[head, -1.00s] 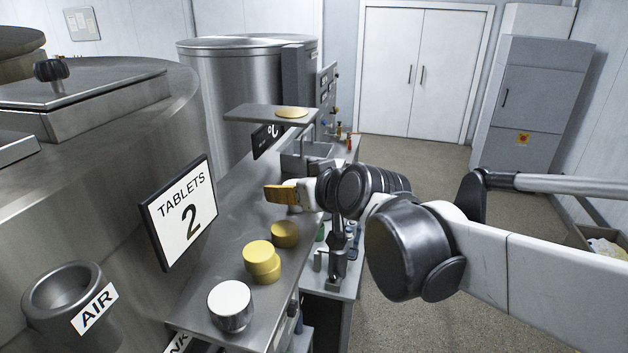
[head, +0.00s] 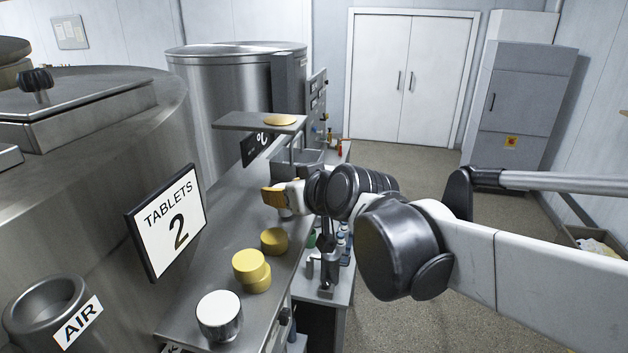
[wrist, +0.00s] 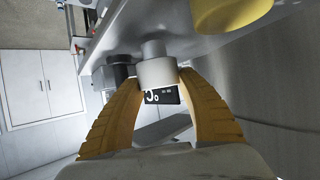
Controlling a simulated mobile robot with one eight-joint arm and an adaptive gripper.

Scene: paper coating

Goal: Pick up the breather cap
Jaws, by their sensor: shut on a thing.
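My gripper (wrist: 158,80) has two ribbed yellow fingers, which close on the sides of a pale, short cylinder with a narrower grey stub, which I take to be the breather cap (wrist: 157,71). In the head view my gripper (head: 274,197) is over the steel bench, beyond the yellow discs. There the cap is mostly hidden by the finger and wrist. I cannot tell whether the cap touches the bench or is clear of it.
Yellow discs (head: 249,265) and a silver cylinder (head: 219,316) stand on the near part of the steel bench (head: 205,262). The "TABLETS 2" sign (head: 168,221) is at the left. A raised shelf (head: 240,121) holds a flat yellow disc (head: 280,120). Small bottles stand on a lower table (head: 340,285).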

